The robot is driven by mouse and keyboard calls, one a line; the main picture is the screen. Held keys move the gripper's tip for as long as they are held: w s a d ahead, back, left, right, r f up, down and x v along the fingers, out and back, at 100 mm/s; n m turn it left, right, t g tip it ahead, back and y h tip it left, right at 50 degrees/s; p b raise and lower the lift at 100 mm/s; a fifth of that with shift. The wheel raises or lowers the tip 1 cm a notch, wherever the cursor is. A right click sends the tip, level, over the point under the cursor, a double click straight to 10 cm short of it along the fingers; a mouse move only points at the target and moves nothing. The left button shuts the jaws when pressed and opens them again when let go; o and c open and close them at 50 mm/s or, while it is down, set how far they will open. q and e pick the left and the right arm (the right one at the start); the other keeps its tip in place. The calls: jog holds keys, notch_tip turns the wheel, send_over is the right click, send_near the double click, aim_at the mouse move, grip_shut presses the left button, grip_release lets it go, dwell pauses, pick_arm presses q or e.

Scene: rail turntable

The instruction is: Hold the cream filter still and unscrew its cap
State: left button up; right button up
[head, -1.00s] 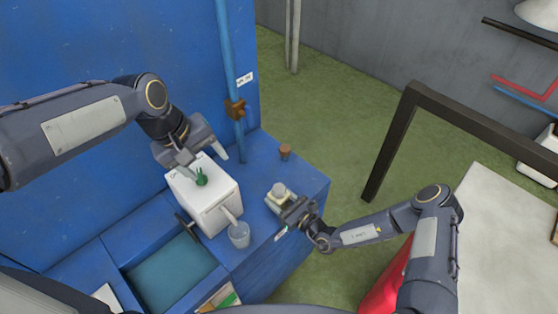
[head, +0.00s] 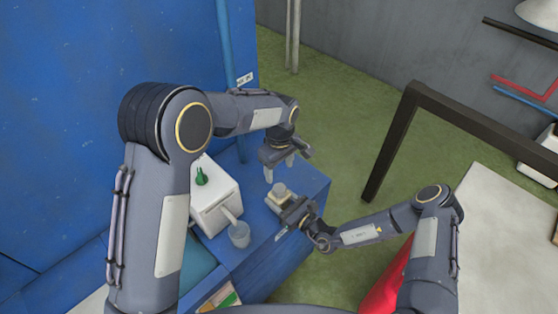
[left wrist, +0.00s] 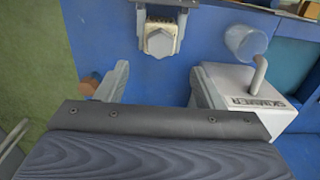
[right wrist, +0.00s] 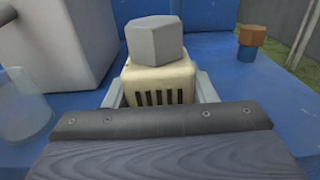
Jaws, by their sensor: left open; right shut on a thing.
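The cream filter (right wrist: 160,84) stands upright on the blue bench top, with a dark-slotted body. Its grey faceted cap (right wrist: 155,40) sits on top. In the head view the filter (head: 280,195) is near the bench's right part, and in the left wrist view the filter (left wrist: 160,38) is at top centre. My right gripper (head: 287,203) is shut on the filter body, one finger on each side, below the cap. My left gripper (head: 279,171) is open and empty, pointing down, above and behind the filter; its fingers (left wrist: 155,88) are spread apart and do not touch it.
A white box marked SKIMMER (left wrist: 245,95) with a green knob (head: 201,177) and spout stands left of the filter. A clear cup (head: 239,234) is under the spout. A small brown-topped piece (right wrist: 251,40) stands at the bench's back edge. A blue pipe rises behind.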

aim_at(280, 188)
pick_arm(q)
notch_tip(280, 188, down, 9)
jog(key=shift+f, duration=0.2)
dwell(0.3)
jog(key=c, duration=1.1)
jog(key=n, duration=0.6)
jog(key=n, duration=0.6)
